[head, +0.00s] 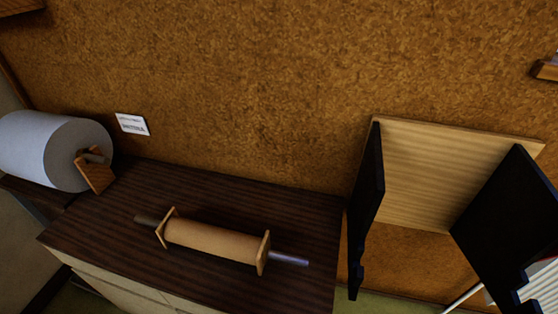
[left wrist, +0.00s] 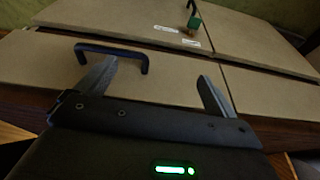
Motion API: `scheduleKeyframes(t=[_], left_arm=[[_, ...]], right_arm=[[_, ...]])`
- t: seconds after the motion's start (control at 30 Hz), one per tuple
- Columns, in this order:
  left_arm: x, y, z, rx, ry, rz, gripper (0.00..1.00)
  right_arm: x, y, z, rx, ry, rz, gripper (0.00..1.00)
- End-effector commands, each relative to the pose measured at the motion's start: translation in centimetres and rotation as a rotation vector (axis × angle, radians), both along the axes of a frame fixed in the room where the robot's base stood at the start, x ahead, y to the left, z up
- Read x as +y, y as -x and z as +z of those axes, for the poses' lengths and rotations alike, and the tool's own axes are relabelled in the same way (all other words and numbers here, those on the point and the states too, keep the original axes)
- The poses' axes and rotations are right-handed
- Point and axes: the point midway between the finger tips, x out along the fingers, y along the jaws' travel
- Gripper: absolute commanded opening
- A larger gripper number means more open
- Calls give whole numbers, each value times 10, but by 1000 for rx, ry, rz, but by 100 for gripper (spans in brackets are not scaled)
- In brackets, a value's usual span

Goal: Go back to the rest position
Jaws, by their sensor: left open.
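My left gripper (left wrist: 158,68) shows in the left wrist view, with its two grey fingers spread apart and nothing between them. Its left fingertip overlaps a dark bar handle (left wrist: 115,48) in the picture; I cannot tell whether they touch. The handle is on a pale beige cabinet front (left wrist: 180,85). Neither of my grippers shows in the head view, and my right gripper is in no view.
In the head view a dark wooden cabinet top (head: 100,220) carries a tan roller (head: 210,240) on wooden end pieces. A large white roll (head: 75,150) is at the left.

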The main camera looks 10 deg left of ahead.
Motion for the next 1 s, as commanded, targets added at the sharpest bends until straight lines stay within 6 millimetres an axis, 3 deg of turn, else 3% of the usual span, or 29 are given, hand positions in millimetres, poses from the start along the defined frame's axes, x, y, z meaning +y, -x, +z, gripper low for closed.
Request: scheduleKeyframes(t=[0.23,0.37,0.47,0.6,0.8,1.0], left_arm=[[0,-3,-96,43,-7,-10,94],[0,9,-163,72,-10,-17,94],[2,29,-217,96,-12,-22,94],[9,70,-282,131,-16,-29,94],[20,136,-340,169,-20,-40,94],[28,178,-360,189,-23,-47,94]], right_arm=[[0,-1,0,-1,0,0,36],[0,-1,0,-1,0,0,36],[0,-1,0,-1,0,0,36],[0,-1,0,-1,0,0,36],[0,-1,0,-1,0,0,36],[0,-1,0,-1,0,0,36]])
